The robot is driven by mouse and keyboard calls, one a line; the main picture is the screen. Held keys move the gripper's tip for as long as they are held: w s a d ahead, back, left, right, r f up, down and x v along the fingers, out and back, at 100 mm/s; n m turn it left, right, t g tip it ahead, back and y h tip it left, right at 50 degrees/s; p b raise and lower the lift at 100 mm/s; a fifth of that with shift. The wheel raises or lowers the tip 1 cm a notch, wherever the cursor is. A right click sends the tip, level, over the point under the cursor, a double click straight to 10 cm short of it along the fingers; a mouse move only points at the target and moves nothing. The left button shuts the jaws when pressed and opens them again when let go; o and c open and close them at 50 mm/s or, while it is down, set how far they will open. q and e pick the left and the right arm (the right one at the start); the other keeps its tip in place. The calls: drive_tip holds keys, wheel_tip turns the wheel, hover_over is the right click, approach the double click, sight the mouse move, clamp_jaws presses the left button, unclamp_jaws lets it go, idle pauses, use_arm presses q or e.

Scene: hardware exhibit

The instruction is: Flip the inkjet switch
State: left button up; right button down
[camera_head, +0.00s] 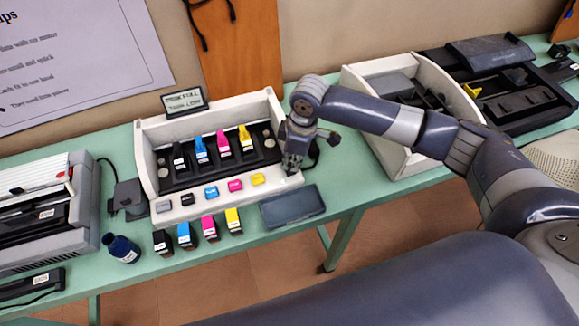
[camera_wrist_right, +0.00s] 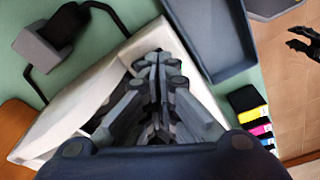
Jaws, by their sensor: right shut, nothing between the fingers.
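The white inkjet printer (camera_head: 150,175) stands open on the green table in the head view, with black, blue, pink and yellow cartridges in its dark bay. Coloured buttons line its front. My right gripper (camera_head: 291,168) is shut and empty, pointing down at the printer's right front corner. In the right wrist view its closed fingers (camera_wrist_right: 153,65) are over the white casing (camera_wrist_right: 110,70); I cannot tell if they touch it. I cannot make out the switch. A small dark claw shape (camera_wrist_right: 304,42), probably my left gripper, shows at the wrist view's right edge.
A small display (camera_head: 184,99) sits at the printer's back. Several loose cartridges (camera_head: 208,228) and a dark blue tray (camera_head: 293,206) lie in front. A blue bottle (camera_head: 121,248) stands left. Another open white machine (camera_head: 378,135) is to the right, under my right arm.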

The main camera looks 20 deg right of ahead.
drive_tip(key=shift+f, duration=0.2)
drive_tip(key=shift+f+b, duration=0.35)
drive_tip(key=shift+f, duration=0.45)
idle(0.4)
wheel_tip(320, 180, up, 7)
drive_tip(key=p, duration=0.8)
idle(0.6)
